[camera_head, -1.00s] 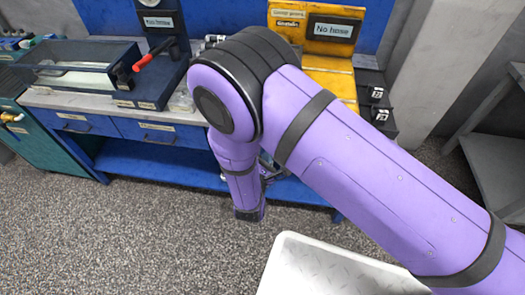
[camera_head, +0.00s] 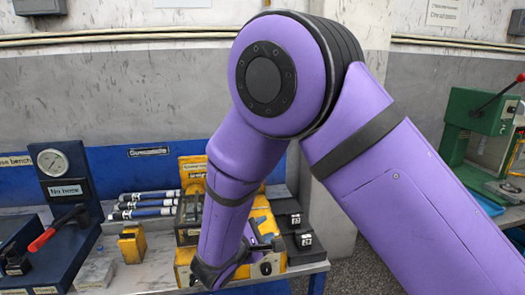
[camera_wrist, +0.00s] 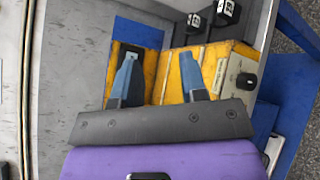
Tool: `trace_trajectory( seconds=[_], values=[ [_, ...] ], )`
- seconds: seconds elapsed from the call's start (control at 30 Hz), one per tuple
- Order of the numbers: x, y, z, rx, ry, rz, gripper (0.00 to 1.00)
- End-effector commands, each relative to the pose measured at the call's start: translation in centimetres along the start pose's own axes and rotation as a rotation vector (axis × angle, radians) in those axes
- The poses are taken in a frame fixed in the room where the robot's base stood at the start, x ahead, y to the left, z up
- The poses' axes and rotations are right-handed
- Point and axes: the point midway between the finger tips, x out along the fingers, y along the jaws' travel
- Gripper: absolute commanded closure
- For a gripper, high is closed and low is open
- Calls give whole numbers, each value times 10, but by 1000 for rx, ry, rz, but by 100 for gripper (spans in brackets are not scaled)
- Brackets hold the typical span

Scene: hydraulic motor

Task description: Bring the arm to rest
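My purple arm (camera_head: 400,190) is bent at the elbow, with its forearm hanging down over the workbench. My gripper shows in the wrist view (camera_wrist: 158,65) with two blue-grey fingers spread apart and nothing visible between them. It is over or in front of the yellow fixture (camera_wrist: 222,60) on the bench; the exact height is unclear. The yellow fixture (camera_head: 262,215) is partly hidden there too.
A blue gauge stand (camera_head: 67,190) with a red-handled lever is at left. A small yellow block (camera_head: 132,245) and several blue-and-white cylinders (camera_head: 145,205) lie on the bench. Black blocks (camera_head: 292,222) stand right of the fixture. A green press (camera_head: 480,120) is at far right.

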Motion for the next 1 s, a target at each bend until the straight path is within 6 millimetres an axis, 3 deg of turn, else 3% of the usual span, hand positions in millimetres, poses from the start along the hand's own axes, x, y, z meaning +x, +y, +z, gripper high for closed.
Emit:
trace_trajectory(
  seconds=[0.03, 0.2, 0.47, 0.7, 1.0],
  values=[
    [11, 8, 24, 31, -33, -56, 61],
    [36, 19, 94, 123, -126, -242, 61],
    [53, 19, 195, 292, -223, -517, 61],
    [49, 9, 277, 481, -265, -748, 61],
    [23, -8, 358, 759, -257, -985, 61]
  ],
)
